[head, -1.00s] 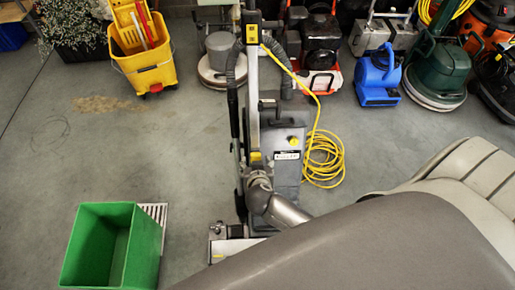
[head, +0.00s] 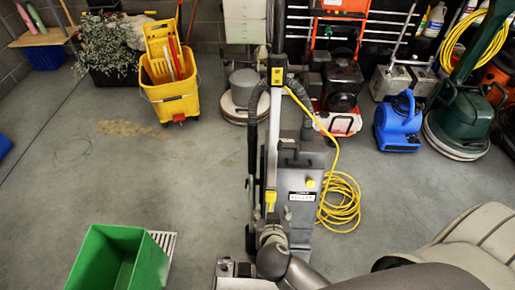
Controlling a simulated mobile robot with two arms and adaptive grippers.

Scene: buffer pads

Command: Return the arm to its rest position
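A grey arm link of mine (head: 440,277) comes in at the bottom right edge. A rounded grey joint (head: 272,262) shows at the bottom middle, in front of the floor machine; I cannot tell for sure if it belongs to my arm. Neither gripper can be made out in the head view, so what they hold is hidden. No buffer pads are visible.
A grey upright floor machine (head: 301,182) stands in the middle, with a coiled yellow cord (head: 341,205) on its right. A green bin (head: 150,262) is at the lower left, beside a floor grate (head: 166,241). A yellow mop bucket (head: 172,98) stands behind. Left-centre floor is clear.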

